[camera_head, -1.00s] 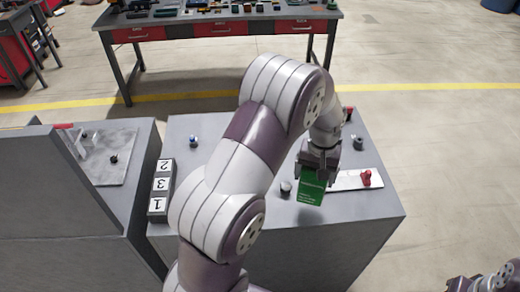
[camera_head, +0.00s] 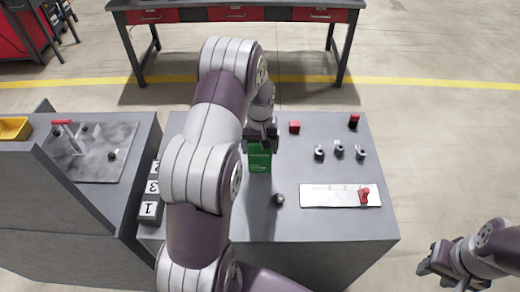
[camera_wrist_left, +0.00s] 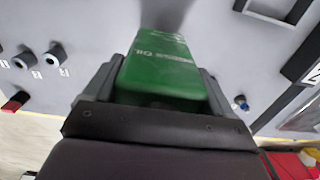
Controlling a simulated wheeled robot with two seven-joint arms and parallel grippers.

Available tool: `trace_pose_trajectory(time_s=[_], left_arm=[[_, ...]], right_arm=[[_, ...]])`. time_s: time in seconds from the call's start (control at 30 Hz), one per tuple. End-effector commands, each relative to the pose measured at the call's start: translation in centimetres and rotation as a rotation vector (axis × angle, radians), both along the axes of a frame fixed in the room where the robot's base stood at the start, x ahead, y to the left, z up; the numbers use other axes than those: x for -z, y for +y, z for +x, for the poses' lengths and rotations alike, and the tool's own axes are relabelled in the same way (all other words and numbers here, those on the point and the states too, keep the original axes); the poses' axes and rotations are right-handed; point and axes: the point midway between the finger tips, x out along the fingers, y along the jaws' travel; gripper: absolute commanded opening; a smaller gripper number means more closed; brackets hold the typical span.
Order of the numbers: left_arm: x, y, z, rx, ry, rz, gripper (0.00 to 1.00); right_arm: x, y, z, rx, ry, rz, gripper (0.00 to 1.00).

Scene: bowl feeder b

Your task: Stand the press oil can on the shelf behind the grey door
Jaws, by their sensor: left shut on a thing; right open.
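The press oil can (camera_head: 260,158) is a green block-shaped can with "PRESS OIL" lettering that shows in the left wrist view (camera_wrist_left: 165,62). My left gripper (camera_head: 261,140) is shut on it, one finger on each side, and holds it over the grey worktop. My right gripper (camera_head: 436,268) is open and empty at the lower right, beyond the worktop's edge. I cannot make out a grey door or the shelf behind it for certain in either view.
The grey worktop (camera_head: 320,225) carries a black knob (camera_head: 278,199), a white plate (camera_head: 325,195) with a red handle (camera_head: 364,196), several small switches (camera_head: 339,149) and numbered blocks (camera_head: 150,210). A grey upright panel (camera_head: 75,195) stands at left.

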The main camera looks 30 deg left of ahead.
Motion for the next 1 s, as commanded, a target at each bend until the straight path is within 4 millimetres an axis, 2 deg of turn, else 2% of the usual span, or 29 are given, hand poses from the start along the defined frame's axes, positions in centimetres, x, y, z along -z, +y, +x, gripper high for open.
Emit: trace_pose_trajectory(time_s=[0.1, 0.2, 0.53, 0.57, 0.6, 0.9, 1.0], left_arm=[[1.8, -0.1, -0.2, 0.001, 0.007, -0.002, 0.34], [3.1, 0.0, -0.1, 0.001, 0.003, -0.001, 0.34], [3.8, -0.1, -0.1, 0.001, 0.002, -0.001, 0.34], [3.7, -0.1, -0.1, 0.001, 0.003, -0.001, 0.94], [3.7, -0.1, -0.1, 0.001, 0.003, -0.001, 1.00], [3.2, -0.1, 0.0, 0.001, 0.001, -0.001, 1.00], [1.9, -0.1, 0.0, 0.001, -0.001, 0.001, 1.00]], right_arm=[[-1.5, 0.0, 0.0, 0.000, -0.001, 0.000, 0.43], [-1.8, 0.0, 0.0, 0.000, -0.001, 0.000, 0.43], [-1.3, 0.0, 0.0, 0.000, 0.000, 0.000, 0.43], [-1.4, 0.0, 0.0, 0.000, 0.000, 0.000, 0.43], [-1.4, 0.0, 0.0, 0.000, 0.000, 0.000, 0.43], [-1.3, 0.0, 0.0, 0.000, -0.001, 0.000, 0.43], [-0.5, 0.0, 0.0, 0.000, 0.000, 0.000, 0.43]])
